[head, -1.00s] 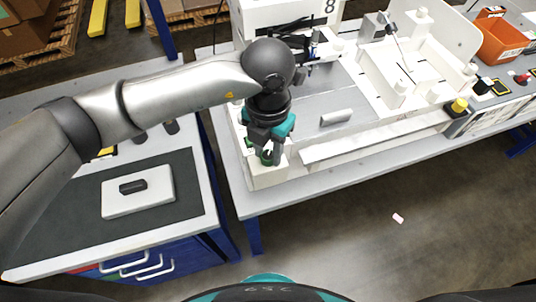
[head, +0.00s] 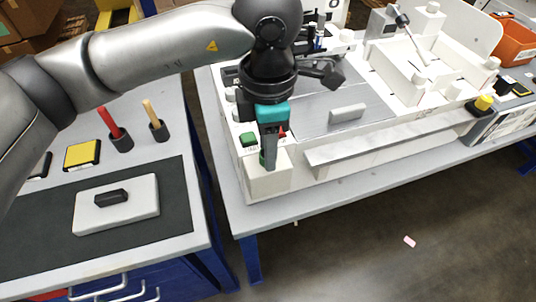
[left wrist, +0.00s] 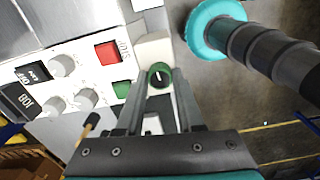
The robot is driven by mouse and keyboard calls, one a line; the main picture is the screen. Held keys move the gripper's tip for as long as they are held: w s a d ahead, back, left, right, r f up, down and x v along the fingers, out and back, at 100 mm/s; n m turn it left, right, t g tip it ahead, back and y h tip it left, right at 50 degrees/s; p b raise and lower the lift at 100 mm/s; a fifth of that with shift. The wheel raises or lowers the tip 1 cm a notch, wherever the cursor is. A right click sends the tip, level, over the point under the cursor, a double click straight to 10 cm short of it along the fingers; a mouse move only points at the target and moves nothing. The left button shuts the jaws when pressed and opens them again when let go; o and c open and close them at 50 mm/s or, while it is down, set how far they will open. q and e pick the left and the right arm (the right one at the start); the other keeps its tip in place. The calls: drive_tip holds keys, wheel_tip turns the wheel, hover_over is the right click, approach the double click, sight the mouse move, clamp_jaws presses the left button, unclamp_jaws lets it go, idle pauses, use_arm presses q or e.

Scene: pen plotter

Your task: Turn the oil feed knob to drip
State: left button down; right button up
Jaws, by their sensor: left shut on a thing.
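The oil feed knob (left wrist: 159,77) is a round green knob with a dark centre and a pale pointer mark in the left wrist view. It sits on the small white block (head: 268,184) at the machine's near left corner. My left gripper (head: 268,160) points down onto this block, and its fingers hide most of the knob in the head view. In the left wrist view the left gripper (left wrist: 159,82) has a finger on either side of the knob and is shut on it. Any drip marking is too small to read. My right gripper is out of view.
A red button (left wrist: 107,53) and a green button (left wrist: 122,90) lie close beside the knob, with several white dials past them. A long pale ledge (head: 380,142) runs right of the block. A side bench (head: 175,220) stands left, across a gap.

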use_arm(q)
drive_tip(key=shift+m+b, duration=0.45)
drive_tip(key=shift+m, duration=0.15)
drive_tip(key=c, duration=0.5)
unclamp_jaws()
drive_tip(key=shift+c, duration=0.2)
drive_tip(key=shift+r, duration=0.15)
wheel_tip(320, 180, up, 15)
drive_tip(key=p, duration=0.1)
drive_tip(key=shift+p, duration=0.4)
